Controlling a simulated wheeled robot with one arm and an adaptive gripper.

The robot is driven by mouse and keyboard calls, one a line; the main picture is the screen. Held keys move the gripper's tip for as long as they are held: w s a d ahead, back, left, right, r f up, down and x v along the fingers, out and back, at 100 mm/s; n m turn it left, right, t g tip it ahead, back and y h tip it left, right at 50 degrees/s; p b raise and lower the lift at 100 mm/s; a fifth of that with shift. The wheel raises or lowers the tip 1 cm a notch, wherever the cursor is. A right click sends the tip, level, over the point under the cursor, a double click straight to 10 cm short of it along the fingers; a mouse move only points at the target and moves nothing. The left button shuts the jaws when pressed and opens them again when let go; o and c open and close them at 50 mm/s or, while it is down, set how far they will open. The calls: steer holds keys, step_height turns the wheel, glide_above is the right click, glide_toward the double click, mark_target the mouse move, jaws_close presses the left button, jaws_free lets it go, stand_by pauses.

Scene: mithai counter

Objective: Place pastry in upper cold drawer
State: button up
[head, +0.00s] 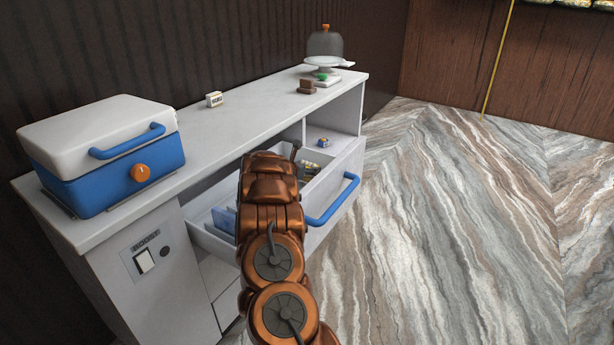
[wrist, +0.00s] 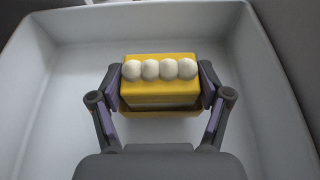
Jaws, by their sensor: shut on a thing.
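The pastry (wrist: 160,92) is a yellow block with a row of white balls along its top. In the wrist view my gripper (wrist: 160,86) is shut on it, with one finger pressed to each side. The pastry is over or inside a white, walled drawer (wrist: 60,105); I cannot tell whether it touches the floor. In the head view the upper drawer (head: 335,168) is pulled open, with a blue bar handle (head: 333,200). My arm reaches over this drawer and hides the pastry and the gripper there.
A blue and white cooler box (head: 108,155) stands on the left of the counter (head: 225,135). A small box (head: 214,99), a brown block (head: 306,87) and a domed stand (head: 325,48) are also on top. Small items (head: 309,170) show in the drawer beside my arm. The floor at right is clear.

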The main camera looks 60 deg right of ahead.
steer(key=shift+s+f, duration=0.1)
steer(key=shift+f, duration=1.3)
steer(key=shift+f+b, duration=0.2)
steer(key=shift+b, duration=0.1)
steer(key=o, duration=1.2)
steer(key=shift+r, duration=0.1)
steer(key=shift+o, duration=0.2)
steer(key=shift+r+p, duration=0.2)
steer(key=shift+p, duration=0.2)
steer(key=shift+a, duration=0.25)
steer(key=shift+b+v, duration=0.8)
steer(key=shift+v, duration=4.95)
